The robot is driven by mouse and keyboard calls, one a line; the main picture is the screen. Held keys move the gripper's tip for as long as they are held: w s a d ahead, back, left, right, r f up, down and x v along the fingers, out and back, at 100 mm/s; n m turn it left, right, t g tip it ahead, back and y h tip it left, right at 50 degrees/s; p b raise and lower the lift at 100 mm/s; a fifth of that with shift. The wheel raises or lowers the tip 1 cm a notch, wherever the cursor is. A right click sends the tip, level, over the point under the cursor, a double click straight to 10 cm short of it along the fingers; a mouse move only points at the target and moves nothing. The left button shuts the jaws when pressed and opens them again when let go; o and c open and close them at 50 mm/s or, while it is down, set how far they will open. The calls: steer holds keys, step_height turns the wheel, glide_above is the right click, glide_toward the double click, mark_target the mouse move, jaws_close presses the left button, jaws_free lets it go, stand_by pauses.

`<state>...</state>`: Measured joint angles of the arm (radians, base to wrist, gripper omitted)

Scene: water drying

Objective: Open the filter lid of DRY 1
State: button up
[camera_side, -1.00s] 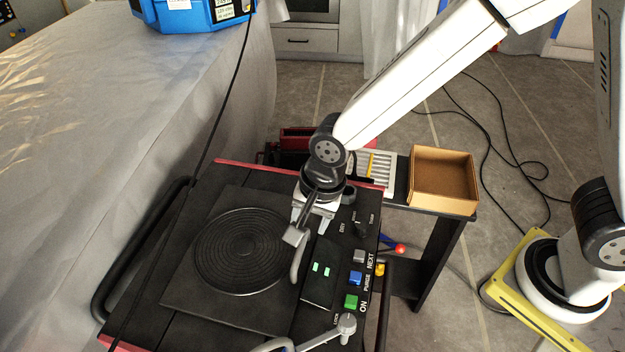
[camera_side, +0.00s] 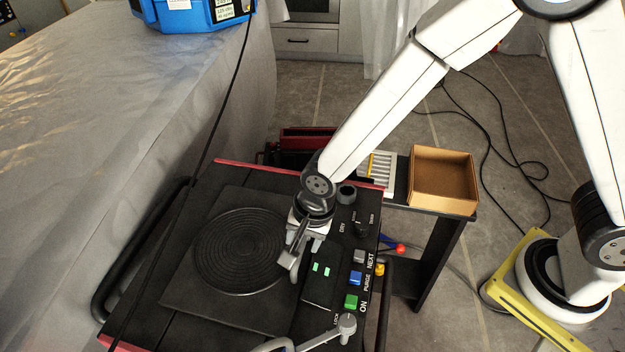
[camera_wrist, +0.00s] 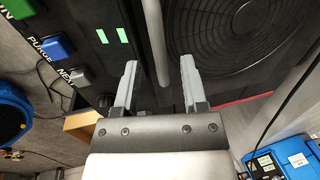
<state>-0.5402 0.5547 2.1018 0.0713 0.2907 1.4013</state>
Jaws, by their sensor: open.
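The filter lid (camera_side: 235,252) is a dark square panel with a round ribbed grille on top of the black machine, and it lies flat. The ribbed grille also shows at the upper right of the wrist view (camera_wrist: 235,30). A grey bar handle (camera_wrist: 155,40) runs along the lid's edge, and in the wrist view it lies between the two fingers' lines, beyond the tips. My gripper (camera_side: 290,262) points down over the handle side of the lid. In the wrist view my gripper (camera_wrist: 160,65) is open and empty. In the side view it hides most of the handle.
Beside the lid is a control panel with a green button (camera_side: 351,302), a blue button (camera_side: 356,278), a grey button (camera_side: 359,257) and knobs. A grey lever (camera_side: 346,325) sits at the front. A cardboard box (camera_side: 442,180) stands on a side shelf. A cable hangs across the machine's left side.

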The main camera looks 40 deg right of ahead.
steer(key=shift+w+a+f, duration=0.1)
steer(key=shift+f, duration=0.65)
steer(key=shift+c, duration=0.2)
jaws_close()
stand_by(0.9)
